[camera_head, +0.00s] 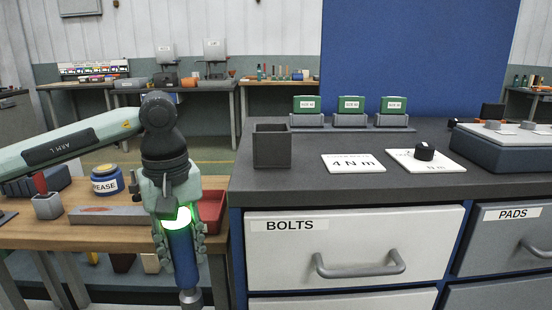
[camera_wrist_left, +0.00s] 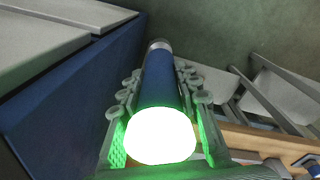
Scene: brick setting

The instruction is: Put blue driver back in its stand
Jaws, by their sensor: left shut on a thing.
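The blue driver (camera_head: 183,258) is held in my left gripper (camera_head: 180,245). The driver hangs nearly upright, with its grey end down, in front of the gap between the wooden table and the dark bench. In the left wrist view the driver (camera_wrist_left: 161,82) runs away from the camera between the two fingers (camera_wrist_left: 157,100), its near end glowing white-green. A dark grey square open-topped holder (camera_head: 271,150) stands on the bench top, up and right of the gripper, and looks empty, though its inside is mostly hidden. My right gripper is in neither view.
A small grey stand (camera_head: 47,207) with a red-handled tool is on the wooden table (camera_head: 120,232), near a grease jar (camera_head: 107,181) and a red bin (camera_head: 213,210). White cards (camera_head: 352,163), a black knob (camera_head: 424,151) and green boxes (camera_head: 352,104) occupy the bench (camera_head: 310,187).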

